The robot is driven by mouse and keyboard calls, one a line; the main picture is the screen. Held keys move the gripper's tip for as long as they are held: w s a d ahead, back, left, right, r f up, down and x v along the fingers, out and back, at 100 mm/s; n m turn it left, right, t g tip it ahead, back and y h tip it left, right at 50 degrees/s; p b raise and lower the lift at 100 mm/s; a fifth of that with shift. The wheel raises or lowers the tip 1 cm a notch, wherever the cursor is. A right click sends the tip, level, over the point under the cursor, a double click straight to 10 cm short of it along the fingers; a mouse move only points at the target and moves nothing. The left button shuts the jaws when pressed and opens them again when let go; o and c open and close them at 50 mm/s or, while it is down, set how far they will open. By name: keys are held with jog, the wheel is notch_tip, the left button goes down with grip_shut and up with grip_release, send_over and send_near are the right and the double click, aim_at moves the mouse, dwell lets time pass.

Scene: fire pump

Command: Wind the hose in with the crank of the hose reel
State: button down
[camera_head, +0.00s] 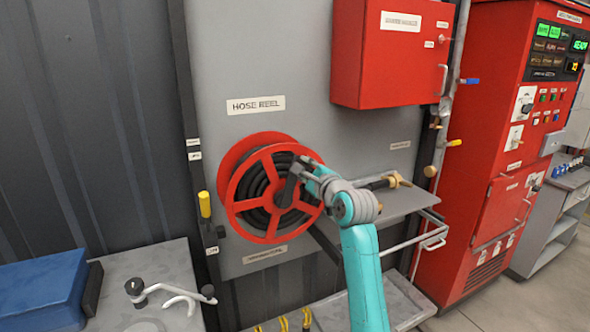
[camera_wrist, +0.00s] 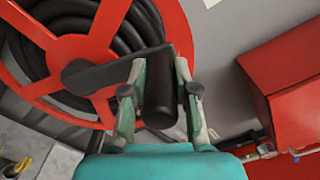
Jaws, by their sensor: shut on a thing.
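The hose reel (camera_head: 240,207) is a red spoked wheel mounted on a grey panel, with black hose (camera_head: 258,180) wound on it. The reel also shows in the wrist view (camera_wrist: 82,48), with coils of black hose (camera_wrist: 140,22) behind the spokes. A dark crank arm (camera_wrist: 98,75) runs from the hub to a black handle (camera_wrist: 159,100). My gripper (camera_wrist: 160,90) is shut around this handle, one finger on each side. In the head view my gripper (camera_head: 298,180) is at the reel's right side and hides part of the crank.
A grey shelf (camera_head: 400,204) with a brass nozzle (camera_head: 392,180) is right of my arm. A red cabinet (camera_head: 390,60) hangs above. A red pump control cabinet (camera_head: 500,150) stands at right. A grey bench (camera_head: 130,270) with a blue box (camera_head: 42,297) is at lower left.

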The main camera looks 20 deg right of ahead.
jog(key=shift+d+f, duration=0.3)
jog(key=shift+d, duration=0.5)
jog(key=c, duration=0.9)
grip_release()
jog(key=s, duration=1.2)
